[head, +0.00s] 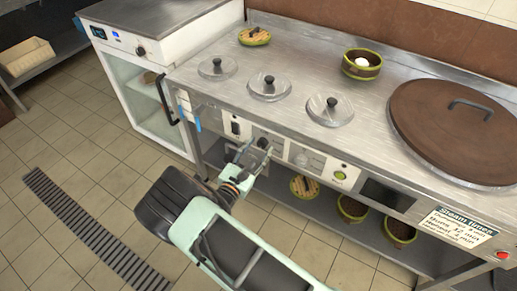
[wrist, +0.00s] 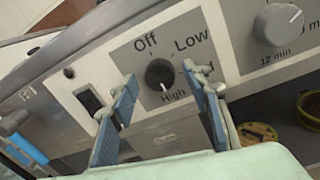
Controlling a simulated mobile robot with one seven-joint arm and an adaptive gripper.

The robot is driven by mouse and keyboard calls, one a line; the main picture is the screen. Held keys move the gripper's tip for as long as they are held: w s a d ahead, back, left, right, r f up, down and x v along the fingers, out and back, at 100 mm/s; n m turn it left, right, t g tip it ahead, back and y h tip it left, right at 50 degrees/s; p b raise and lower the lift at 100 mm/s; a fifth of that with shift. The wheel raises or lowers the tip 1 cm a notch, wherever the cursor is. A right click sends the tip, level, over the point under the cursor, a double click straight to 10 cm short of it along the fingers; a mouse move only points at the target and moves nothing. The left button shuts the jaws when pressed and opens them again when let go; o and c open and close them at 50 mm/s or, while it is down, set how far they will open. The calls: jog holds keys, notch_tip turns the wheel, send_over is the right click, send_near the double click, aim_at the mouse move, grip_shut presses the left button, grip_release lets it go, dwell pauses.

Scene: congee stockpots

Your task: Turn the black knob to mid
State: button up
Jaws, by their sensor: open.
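The black knob (wrist: 160,73) is on a grey dial plate (wrist: 133,57) marked Off, Low, a partly hidden word ending in d, and High. Its white mark points down, toward High. In the head view the knob (head: 263,143) is on the counter's front panel. My gripper (wrist: 161,80) is open, with one blue-padded finger on the left of the knob and one on the right. The right finger covers part of the label. I cannot tell whether either finger touches the knob. My gripper (head: 257,152) also shows at the panel in the head view.
A grey timer knob (wrist: 279,25) is to the right of the black knob, and a dark switch (wrist: 90,101) is to its left. The steel counter (head: 300,60) bears several lids and a bowl (head: 362,65). Baskets (head: 352,207) stand on the shelf below.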

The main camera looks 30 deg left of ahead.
jog(key=shift+c, duration=0.6)
jog(key=c, duration=1)
jog(key=shift+c, duration=0.2)
jog(key=shift+n, duration=0.3)
jog(key=n, duration=1)
jog(key=shift+n+g, duration=0.3)
jog(key=o, duration=1.2)
jog(key=shift+c, duration=0.2)
